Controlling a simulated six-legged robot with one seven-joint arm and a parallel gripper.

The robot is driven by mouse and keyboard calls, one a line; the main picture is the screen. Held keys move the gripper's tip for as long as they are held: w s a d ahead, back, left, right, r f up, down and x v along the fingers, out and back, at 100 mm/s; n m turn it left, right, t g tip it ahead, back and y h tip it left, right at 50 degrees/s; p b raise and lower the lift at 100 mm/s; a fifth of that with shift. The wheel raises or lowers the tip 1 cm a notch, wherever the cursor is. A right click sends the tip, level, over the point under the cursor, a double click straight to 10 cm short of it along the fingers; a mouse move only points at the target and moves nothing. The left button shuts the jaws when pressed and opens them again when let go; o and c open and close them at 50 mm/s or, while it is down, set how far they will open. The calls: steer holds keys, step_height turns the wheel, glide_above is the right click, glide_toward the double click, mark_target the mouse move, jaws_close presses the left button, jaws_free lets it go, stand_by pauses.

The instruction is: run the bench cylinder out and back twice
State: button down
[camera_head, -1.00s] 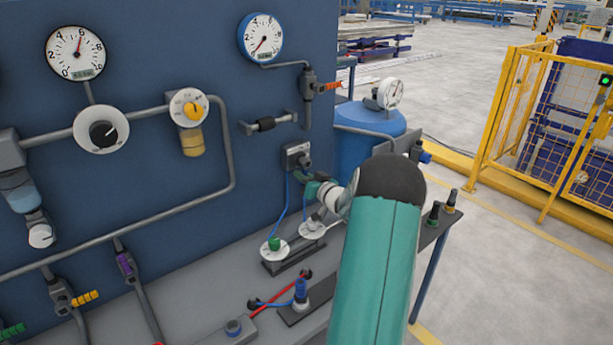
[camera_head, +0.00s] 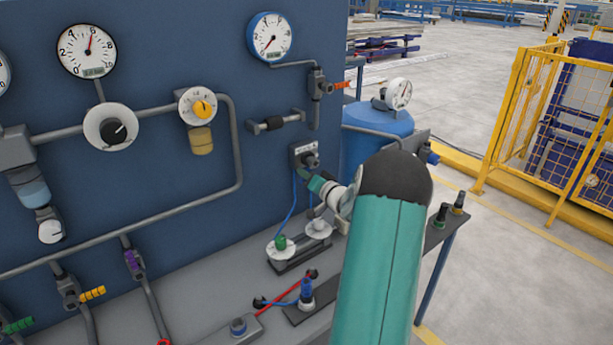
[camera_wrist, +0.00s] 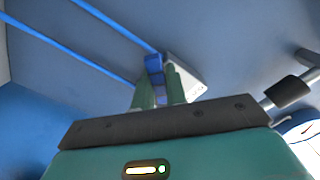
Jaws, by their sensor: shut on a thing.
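My gripper (camera_head: 306,174) reaches the small dark valve block (camera_head: 302,152) low on the blue panel. In the wrist view the green fingers (camera_wrist: 158,88) are shut on a blue lever (camera_wrist: 154,66) in front of a pale block (camera_wrist: 186,76). The lever's exact setting is hard to tell. Blue hoses (camera_wrist: 107,22) run near the block. On the bench stands a low dark fixture with a blue upright part (camera_head: 306,290) and a red line (camera_head: 285,294). I cannot tell for certain which part is the bench cylinder.
Two white discs, one with a green knob (camera_head: 280,243), stand on the bench below the gripper. A blue tank (camera_head: 372,140) with a gauge is behind my arm. Gauges (camera_head: 87,51) and pipes cover the panel. A yellow fence (camera_head: 520,110) stands at right, with open floor before it.

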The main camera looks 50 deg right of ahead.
steer(key=c, duration=1.4)
jaws_free()
steer(key=shift+c, duration=0.2)
steer(key=v, duration=1.4)
steer(key=shift+w, duration=0.1)
